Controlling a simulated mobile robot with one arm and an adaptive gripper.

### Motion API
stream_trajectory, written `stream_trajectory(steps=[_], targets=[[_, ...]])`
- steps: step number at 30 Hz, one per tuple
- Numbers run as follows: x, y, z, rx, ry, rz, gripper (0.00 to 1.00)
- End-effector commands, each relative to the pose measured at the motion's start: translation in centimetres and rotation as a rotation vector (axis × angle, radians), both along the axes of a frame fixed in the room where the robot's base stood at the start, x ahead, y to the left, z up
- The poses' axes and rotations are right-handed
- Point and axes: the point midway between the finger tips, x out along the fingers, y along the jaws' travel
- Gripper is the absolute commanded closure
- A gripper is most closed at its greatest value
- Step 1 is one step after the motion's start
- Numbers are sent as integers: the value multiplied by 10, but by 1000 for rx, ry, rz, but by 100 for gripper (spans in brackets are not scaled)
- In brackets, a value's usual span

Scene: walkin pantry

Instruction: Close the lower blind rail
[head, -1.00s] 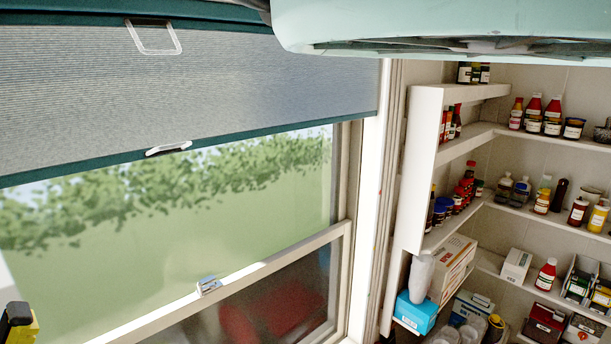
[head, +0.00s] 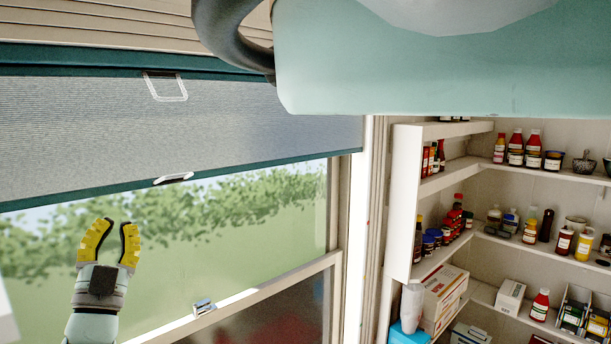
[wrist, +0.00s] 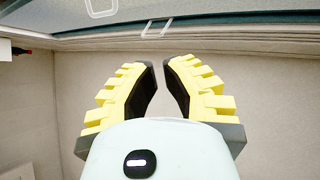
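The grey blind (head: 230,115) hangs over the upper part of the window, and clear glass shows below it. Its dark green lower rail (head: 95,196) carries a small white handle (head: 173,178). A white loop handle (head: 165,87) hangs from the dark green upper rail (head: 100,58). My gripper (head: 113,224) points up, below and left of the lower handle and apart from it. Its yellow fingers are open and empty. In the wrist view the open fingers (wrist: 160,66) point towards a pale loop handle (wrist: 156,27); I cannot tell which rail it belongs to.
A window sash with a metal latch (head: 203,307) crosses below the glass. White corner shelves (head: 405,200) with bottles, jars and boxes stand at the right. A pale green part of my own body covers the top of the head view.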

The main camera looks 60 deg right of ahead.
Motion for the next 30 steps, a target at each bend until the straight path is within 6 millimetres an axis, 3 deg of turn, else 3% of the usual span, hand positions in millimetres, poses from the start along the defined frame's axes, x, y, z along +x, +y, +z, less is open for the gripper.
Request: stream_trajectory(steps=[1, 6, 12, 15, 22, 30], targets=[[3, -28, 8, 41, 20, -16, 100], [20, -99, 26, 174, 132, 26, 100], [24, -155, 60, 251, 266, 136, 100], [20, -171, 80, 257, 349, 202, 100], [-5, -179, 125, 192, 594, 342, 100], [-53, -155, 141, 78, 977, 435, 100]])
